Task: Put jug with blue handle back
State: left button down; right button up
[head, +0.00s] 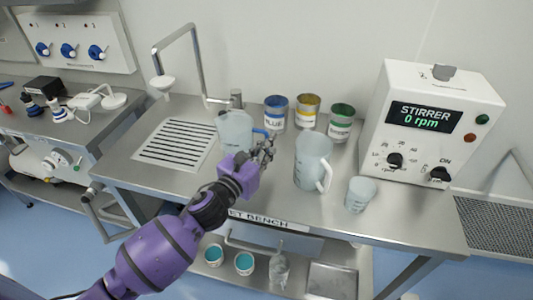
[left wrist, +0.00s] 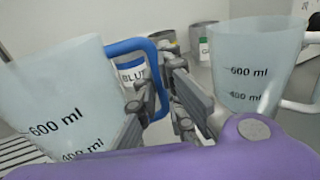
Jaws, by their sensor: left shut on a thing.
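The jug with the blue handle (head: 234,128) is a translucent measuring jug just right of the drain grate on the bench. It looks about upright; I cannot tell whether its base touches the bench. My left gripper (head: 266,150) is at its right side, shut on the blue handle. In the left wrist view the jug (left wrist: 55,95) fills the left side, and its blue handle (left wrist: 135,46) runs between the fingers (left wrist: 160,95). The fingers hide part of the handle. My right gripper is not in view.
A jug with a white handle (head: 312,160) stands right of my left gripper, with a small beaker (head: 360,194) beyond it. Blue, yellow and green labelled cans (head: 308,110) stand behind. The stirrer box (head: 430,120) is at the right. A tap (head: 196,65) rises behind the drain grate (head: 177,143).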

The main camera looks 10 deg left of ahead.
pick_arm(q)
jog(key=shift+s+f, duration=0.15)
jog(key=shift+f, duration=1.35)
jog(key=c, duration=1.9)
grip_release()
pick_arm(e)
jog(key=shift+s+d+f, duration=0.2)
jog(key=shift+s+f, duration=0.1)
pick_arm(q)
jog(key=shift+r, duration=0.1)
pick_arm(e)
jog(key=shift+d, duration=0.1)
pick_arm(q)
jog(key=shift+r, duration=0.2)
jog(key=v, duration=0.5)
jog(key=b+v, duration=0.1)
jog(key=v, duration=0.5)
jog(key=shift+f, duration=0.2)
jog(key=shift+s+a+r+b, duration=0.15)
jog(key=shift+s+b, duration=0.15)
jog(key=shift+s, duration=0.2)
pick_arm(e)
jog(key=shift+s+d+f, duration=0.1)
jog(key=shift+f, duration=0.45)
